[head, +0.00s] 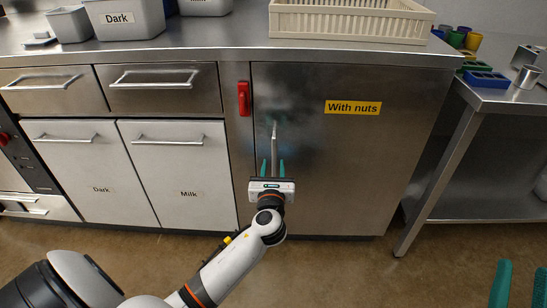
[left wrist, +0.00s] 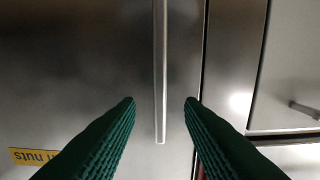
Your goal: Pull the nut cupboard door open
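The nut cupboard door (head: 350,160) is a steel panel with a yellow "With nuts" label (head: 353,107), and it looks closed. Its handle (head: 274,145) is a vertical metal bar near the door's left edge. My left gripper (head: 272,168) is open in front of the handle's lower part. In the left wrist view, the handle bar (left wrist: 160,70) runs between the two spread green fingers (left wrist: 160,102), with a gap on each side. Contact is not visible. My right gripper (head: 519,283) is partly in view at the bottom right corner, its teal fingers apart and empty.
A red latch-like piece (head: 244,98) sits on the narrow panel left of the door. Drawers and the Dark and Milk fronts (head: 180,170) lie further left. A steel side table (head: 500,100) with cups stands at right. The floor before the door is clear besides my arm.

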